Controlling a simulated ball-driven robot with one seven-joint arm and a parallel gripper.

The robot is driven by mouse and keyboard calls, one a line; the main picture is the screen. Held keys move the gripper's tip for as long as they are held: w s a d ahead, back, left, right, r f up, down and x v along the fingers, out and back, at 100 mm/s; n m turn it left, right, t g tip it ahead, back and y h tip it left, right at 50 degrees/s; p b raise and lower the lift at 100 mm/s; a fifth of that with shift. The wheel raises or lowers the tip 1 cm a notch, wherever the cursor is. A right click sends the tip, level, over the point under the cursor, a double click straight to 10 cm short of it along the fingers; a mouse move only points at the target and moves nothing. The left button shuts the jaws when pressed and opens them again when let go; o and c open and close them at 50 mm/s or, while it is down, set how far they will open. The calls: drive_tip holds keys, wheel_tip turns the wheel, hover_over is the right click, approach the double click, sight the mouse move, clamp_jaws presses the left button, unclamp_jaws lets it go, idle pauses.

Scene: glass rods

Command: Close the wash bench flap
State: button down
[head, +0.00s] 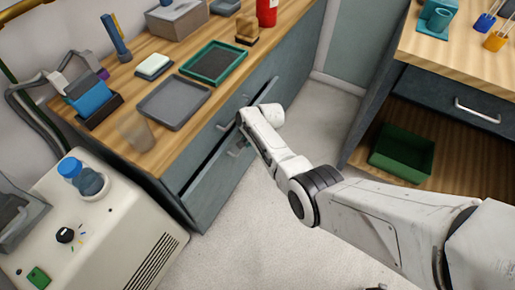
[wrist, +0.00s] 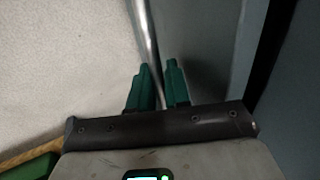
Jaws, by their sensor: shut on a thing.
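The wash bench flap (head: 213,172) is a long blue-grey front panel under the wooden top of the bench at the left. It stands part open, with a dark gap between its upper edge and the bench front. My gripper (wrist: 160,78) has green fingers on either side of a metal bar handle (wrist: 146,35) and is shut on it in the wrist view. A blue-grey panel fills the right of that view. In the head view my wrist hides most of the gripper and the handle.
The bench top (head: 150,160) holds a grey tray (head: 174,103), a green-rimmed tray (head: 213,62) and a clear beaker (head: 135,132). A cream machine (head: 120,225) stands at the lower left. Another bench with a green bin (head: 402,153) is at right. Pale floor (head: 255,220) lies between.

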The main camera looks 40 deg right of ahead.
sight(239, 136)
drive_tip(key=w, duration=0.1)
drive_tip(key=w+a+b, duration=0.1)
drive_tip(key=shift+w+r, duration=0.3)
drive_tip(key=shift+w, duration=0.1)
drive_tip(key=c, duration=1.3)
unclamp_jaws()
drive_tip(key=shift+r, duration=0.2)
drive_tip(key=shift+r+p, duration=0.3)
drive_tip(key=shift+p, duration=0.1)
drive_tip(key=s+d+p, duration=0.1)
drive_tip(key=s, duration=0.3)
drive_tip(key=s+d+p, duration=0.1)
drive_tip(key=s+d, duration=0.1)
drive_tip(key=s, duration=0.2)
drive_tip(key=s+d+p, duration=0.1)
drive_tip(key=s, duration=0.3)
drive_tip(key=shift+d, duration=0.25)
